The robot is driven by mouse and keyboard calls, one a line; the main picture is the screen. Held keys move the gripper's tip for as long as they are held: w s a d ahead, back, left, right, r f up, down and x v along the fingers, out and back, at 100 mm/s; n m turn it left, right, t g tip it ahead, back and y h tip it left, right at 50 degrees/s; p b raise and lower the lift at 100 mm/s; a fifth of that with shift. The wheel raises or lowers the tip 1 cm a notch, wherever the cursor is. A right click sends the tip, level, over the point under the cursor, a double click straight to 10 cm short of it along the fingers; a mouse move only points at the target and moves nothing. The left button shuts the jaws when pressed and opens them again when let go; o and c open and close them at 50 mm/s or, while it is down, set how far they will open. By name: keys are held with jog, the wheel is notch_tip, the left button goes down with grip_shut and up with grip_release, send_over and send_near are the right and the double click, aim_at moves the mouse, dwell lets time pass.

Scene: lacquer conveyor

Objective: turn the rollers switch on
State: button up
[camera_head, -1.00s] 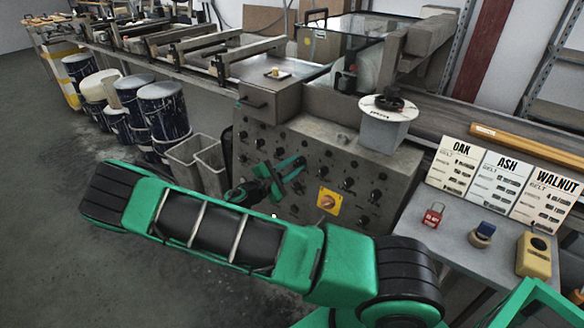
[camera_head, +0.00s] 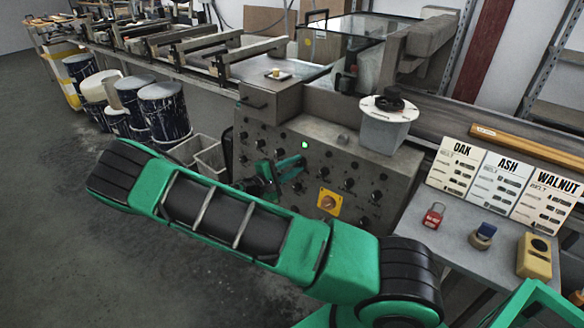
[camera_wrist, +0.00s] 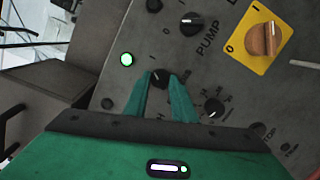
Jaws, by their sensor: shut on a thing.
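The grey control panel (camera_head: 262,135) carries several black rotary switches. In the wrist view my gripper (camera_wrist: 165,82) has its two green fingers shut on a black knob (camera_wrist: 160,75) with a pale pointer line. The label of this knob is hidden, so I cannot read whether it says rollers. A round lamp (camera_wrist: 127,59) beside it glows green; it also shows lit in the head view (camera_head: 304,145). In the head view my gripper (camera_head: 298,166) is at the panel, and the held knob is hidden by the fingers.
A switch marked PUMP (camera_wrist: 191,22) and a yellow-plated main knob (camera_wrist: 263,39) sit near the held knob. Another black knob (camera_wrist: 213,108) is close to the right finger. A grey bucket (camera_head: 386,128) stands on top of the machine. A side table (camera_head: 455,245) is at the right.

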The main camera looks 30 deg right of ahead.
jog(key=shift+s+d, duration=0.15)
jog(key=o, duration=1.1)
jog(key=shift+c, duration=0.2)
jog(key=shift+a, duration=0.2)
jog(key=shift+a, duration=0.3)
jog(key=v, duration=1)
jog(key=shift+d+f, duration=0.1)
